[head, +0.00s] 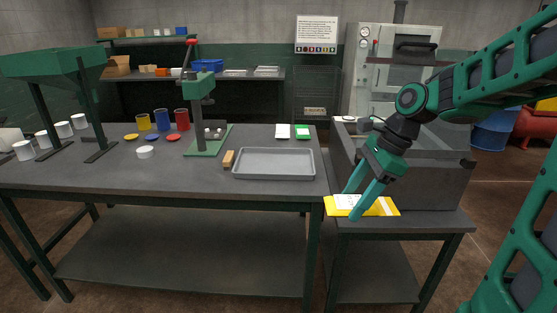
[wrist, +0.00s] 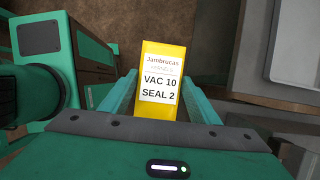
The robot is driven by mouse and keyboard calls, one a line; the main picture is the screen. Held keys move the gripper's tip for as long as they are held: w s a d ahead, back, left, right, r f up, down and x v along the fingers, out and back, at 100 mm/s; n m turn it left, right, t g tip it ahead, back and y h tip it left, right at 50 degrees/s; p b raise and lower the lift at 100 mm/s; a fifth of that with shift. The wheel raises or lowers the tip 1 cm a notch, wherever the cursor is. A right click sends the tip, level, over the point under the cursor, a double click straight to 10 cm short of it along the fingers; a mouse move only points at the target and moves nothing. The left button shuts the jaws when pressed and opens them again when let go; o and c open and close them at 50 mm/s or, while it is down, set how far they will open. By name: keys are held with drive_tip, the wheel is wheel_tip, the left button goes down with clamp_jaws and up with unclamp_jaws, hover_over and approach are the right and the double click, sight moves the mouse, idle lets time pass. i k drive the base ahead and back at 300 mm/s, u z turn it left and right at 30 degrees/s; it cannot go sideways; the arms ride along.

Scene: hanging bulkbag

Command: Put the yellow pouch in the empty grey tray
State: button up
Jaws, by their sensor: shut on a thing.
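The yellow pouch (head: 377,207) has a white label and is held flat between the fingers of my gripper (head: 357,205), near the front edge of the right-hand bench. In the wrist view the yellow pouch (wrist: 163,52) sits between the two teal fingers, with a label reading VAC 10, SEAL 2. My gripper (wrist: 163,95) is shut on it. The empty grey tray (head: 273,175) lies on the main table, to the left of my gripper. A grey rim, possibly this tray, shows at the upper right of the wrist view.
White and green pads (head: 302,132) lie behind the tray. A grey machine (head: 425,175) stands on the right-hand bench. The table front, left of the tray, is clear.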

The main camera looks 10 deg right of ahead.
sight(283, 169)
drive_tip(key=i, duration=1.1)
drive_tip(key=u, duration=0.1)
